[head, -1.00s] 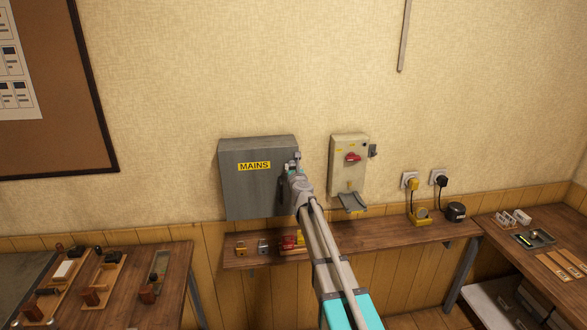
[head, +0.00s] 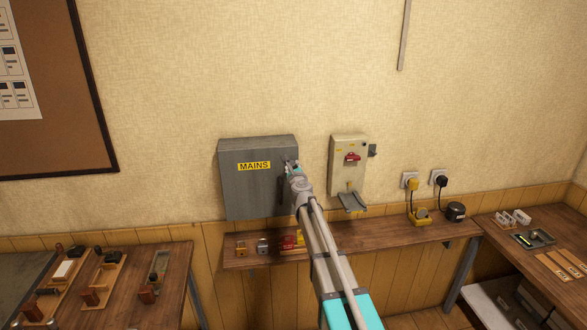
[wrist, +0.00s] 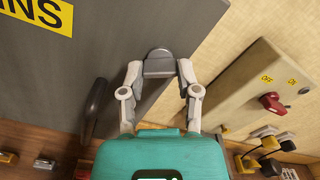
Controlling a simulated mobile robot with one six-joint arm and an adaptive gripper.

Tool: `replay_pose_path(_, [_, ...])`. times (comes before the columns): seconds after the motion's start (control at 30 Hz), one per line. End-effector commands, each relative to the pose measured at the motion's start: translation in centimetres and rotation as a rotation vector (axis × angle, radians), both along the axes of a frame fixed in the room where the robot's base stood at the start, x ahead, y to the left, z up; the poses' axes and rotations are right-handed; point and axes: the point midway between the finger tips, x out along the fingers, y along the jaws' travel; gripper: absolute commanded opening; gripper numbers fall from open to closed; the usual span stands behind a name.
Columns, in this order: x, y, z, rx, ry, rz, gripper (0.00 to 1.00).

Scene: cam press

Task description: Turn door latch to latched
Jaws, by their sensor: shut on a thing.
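The grey cabinet door marked MAINS (head: 240,190) is on the wall and looks shut. Its door latch (wrist: 158,64), a small grey piece with a rounded top, is at the door's right edge in the wrist view. My gripper (wrist: 158,70) has one finger on each side of the latch and is shut on it. In the head view my gripper (head: 290,165) is at the upper right of the door and largely hides the latch. I cannot tell the latch's exact angle. A dark door handle (head: 281,190) stands below and left of the gripper, also in the wrist view (wrist: 95,107).
A beige switch box (head: 347,160) with a red switch (wrist: 273,103) is close on the right. A wooden shelf (head: 370,239) below carries padlocks (head: 262,246) and a red and yellow item (head: 291,242). Plugs and sockets (head: 411,181) are further right. The wall above is clear.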

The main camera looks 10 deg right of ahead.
Motion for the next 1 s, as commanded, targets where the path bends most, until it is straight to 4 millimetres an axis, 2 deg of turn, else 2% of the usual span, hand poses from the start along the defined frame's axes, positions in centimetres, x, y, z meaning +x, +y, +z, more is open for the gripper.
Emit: replay_pose_path(1.0, [0.0,0.11,0.01,-0.923,0.0,0.002,0.0])
